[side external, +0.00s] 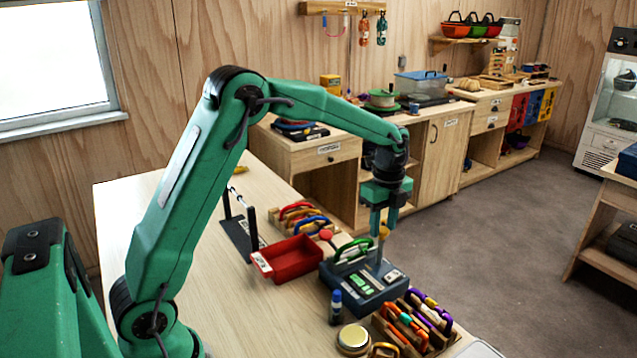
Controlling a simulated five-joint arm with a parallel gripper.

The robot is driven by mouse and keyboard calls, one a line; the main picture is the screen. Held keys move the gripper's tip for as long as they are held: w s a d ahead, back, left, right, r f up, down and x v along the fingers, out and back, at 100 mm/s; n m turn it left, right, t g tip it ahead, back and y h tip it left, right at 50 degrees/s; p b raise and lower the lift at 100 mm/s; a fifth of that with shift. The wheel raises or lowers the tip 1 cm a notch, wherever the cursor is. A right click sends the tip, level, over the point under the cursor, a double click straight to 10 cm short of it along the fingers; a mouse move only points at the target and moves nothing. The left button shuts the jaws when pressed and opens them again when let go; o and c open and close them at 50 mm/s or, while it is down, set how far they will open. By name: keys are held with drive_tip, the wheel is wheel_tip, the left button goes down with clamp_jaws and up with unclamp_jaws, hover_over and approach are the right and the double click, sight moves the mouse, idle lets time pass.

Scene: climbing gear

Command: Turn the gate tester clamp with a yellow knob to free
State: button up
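The gate tester (362,292) is a dark blue-grey box with green displays near the table's right edge. A green carabiner (346,251) sits on top of it. A yellow knob (384,232) stands at the tester's back right, and a red knob (326,235) at its back left. My gripper (384,230) points down over the yellow knob, with its two green fingers on either side of it. Whether the fingers touch the knob is too small to tell. The clamp under the yellow knob is partly hidden by the fingers.
A red tray (292,262) stands left of the tester. Several coloured carabiners (302,216) lie behind it, near a black stand (238,225). A blue bottle (336,307), a round tin (353,340) and a wooden carabiner rack (437,340) are in front. The table's left part is clear.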

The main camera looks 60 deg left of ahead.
drive_tip(key=shift+o, duration=1.1)
drive_tip(key=shift+r, duration=3.85)
drive_tip(key=shift+r, duration=0.1)
